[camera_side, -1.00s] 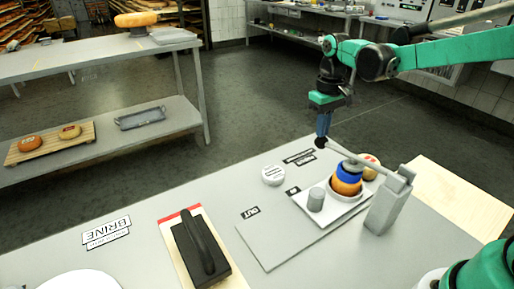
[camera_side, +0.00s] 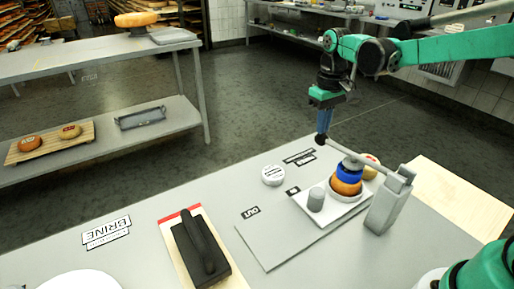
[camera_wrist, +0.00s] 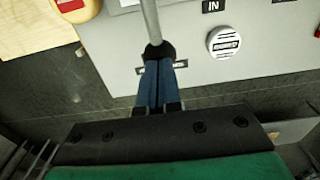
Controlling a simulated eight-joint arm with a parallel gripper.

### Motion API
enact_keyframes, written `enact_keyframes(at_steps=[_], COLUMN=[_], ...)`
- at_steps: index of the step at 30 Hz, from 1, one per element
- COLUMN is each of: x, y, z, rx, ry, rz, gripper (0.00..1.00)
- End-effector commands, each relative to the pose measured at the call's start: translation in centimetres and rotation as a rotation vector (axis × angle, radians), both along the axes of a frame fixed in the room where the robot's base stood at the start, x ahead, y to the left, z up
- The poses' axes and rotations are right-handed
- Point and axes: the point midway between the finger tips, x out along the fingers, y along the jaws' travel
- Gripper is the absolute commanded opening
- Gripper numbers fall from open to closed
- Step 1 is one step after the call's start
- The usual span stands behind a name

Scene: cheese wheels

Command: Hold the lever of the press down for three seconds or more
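The press has a grey post (camera_side: 384,208) and a long grey lever (camera_side: 368,161) reaching left to a dark knob (camera_side: 320,140). The lever slopes, its knob end higher than the post end in the picture. My gripper (camera_side: 323,130) points down with its blue fingertips at the knob. In the wrist view the fingers (camera_wrist: 158,70) are together, tips at the dark knob (camera_wrist: 159,50); contact looks close.
A grey cylinder (camera_side: 316,199) stands on the tray. A white round tub (camera_side: 272,175) sits left of the tray. Another cheese (camera_side: 371,166) is behind the press. The table's far edge runs below my gripper.

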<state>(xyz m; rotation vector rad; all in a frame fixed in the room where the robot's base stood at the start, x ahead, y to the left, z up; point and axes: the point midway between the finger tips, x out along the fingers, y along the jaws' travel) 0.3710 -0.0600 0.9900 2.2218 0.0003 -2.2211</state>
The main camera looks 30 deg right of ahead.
Motion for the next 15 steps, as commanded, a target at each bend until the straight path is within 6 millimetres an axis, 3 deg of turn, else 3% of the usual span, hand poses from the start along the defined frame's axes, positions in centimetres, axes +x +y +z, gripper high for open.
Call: enact_keyframes(at_steps=[15], x=[0.0], y=[0.0], z=[2.9], rx=[0.000], ry=[0.000], rz=[0.000], gripper=[0.00])
